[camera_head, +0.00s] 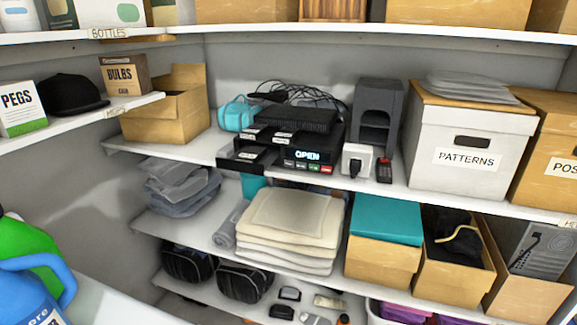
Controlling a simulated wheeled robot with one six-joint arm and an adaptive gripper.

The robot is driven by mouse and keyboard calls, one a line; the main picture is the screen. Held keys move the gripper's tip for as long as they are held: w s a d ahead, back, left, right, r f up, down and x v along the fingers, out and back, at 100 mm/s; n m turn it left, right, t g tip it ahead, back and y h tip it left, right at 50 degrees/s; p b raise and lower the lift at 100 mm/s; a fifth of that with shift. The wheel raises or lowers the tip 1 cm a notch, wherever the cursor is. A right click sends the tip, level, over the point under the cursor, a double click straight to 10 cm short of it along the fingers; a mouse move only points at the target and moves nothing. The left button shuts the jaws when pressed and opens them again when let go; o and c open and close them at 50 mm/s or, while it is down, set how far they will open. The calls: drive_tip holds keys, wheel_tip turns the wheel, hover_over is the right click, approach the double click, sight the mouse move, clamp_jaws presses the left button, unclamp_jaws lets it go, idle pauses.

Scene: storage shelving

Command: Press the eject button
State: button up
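A black electronic device (311,152) sits on the middle shelf, with a lit display reading OPEN. Below the display is a row of small buttons, one of them red (327,169) at the right end; the button labels are too small to read. A dark, low part (240,160) with a pale label sticks out at the device's left; I cannot tell whether it is its tray. Another black vented box (300,119) is stacked on top.
Right of the device are a white adapter (357,160), a small dark remote (384,170) and a tall dark grey machine (376,115). A white PATTERNS box (468,140) stands further right. A teal object (238,114) and cables lie behind. Blue and green jugs (35,285) stand lower left.

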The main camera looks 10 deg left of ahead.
clamp_jaws()
idle(1.4)
